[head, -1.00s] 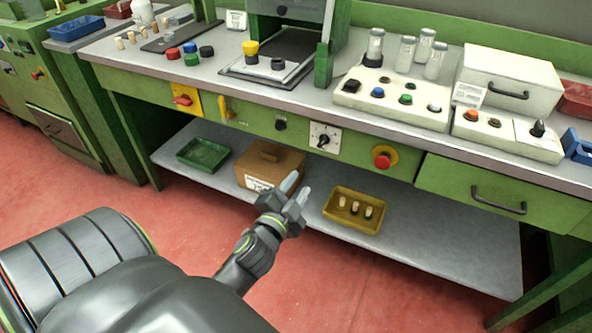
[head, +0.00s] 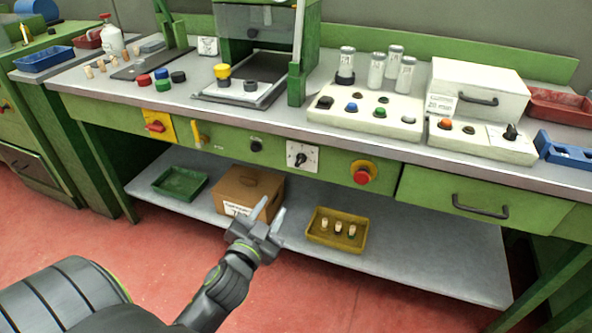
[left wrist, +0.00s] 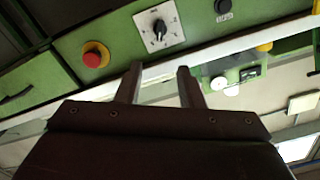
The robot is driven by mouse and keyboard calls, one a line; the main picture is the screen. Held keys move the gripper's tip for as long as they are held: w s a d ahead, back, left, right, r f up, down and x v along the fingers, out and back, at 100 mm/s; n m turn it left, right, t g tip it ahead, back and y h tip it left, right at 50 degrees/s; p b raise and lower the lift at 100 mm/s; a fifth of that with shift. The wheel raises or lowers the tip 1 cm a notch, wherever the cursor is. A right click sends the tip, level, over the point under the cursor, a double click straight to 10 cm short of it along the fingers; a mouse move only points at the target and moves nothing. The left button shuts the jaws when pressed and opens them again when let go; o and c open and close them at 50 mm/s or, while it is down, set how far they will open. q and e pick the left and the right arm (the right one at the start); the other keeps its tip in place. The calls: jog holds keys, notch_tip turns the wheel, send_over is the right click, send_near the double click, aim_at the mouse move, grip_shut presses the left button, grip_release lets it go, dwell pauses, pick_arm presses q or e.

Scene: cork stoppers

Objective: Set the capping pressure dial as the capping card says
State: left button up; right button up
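The dial (head: 301,156) is a black knob on a square white plate with marks around it, on the green front panel below the worktop. It also shows in the left wrist view (left wrist: 159,27), beyond my fingertips. A small white card (head: 207,46) stands at the back of the worktop; its print is too small to read, and I cannot tell if it is the capping card. My left gripper (head: 270,212) is open and empty, below the dial and in front of the lower shelf. Its two fingers (left wrist: 160,82) stand apart in the left wrist view. My right gripper is not in view.
On the front panel are a red emergency button (head: 363,173), a small black knob (head: 256,145) and a red switch on a yellow plate (head: 156,126). The lower shelf (head: 420,255) bears a cardboard box (head: 247,188), a yellow tray (head: 318,242) and a green tray (head: 163,186).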

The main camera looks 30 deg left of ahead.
aim_at(299, 163)
pick_arm(q)
jog(key=x, duration=1.7)
jog(key=shift+w+d+r, duration=0.1)
jog(key=shift+w, duration=0.05)
grip_shut()
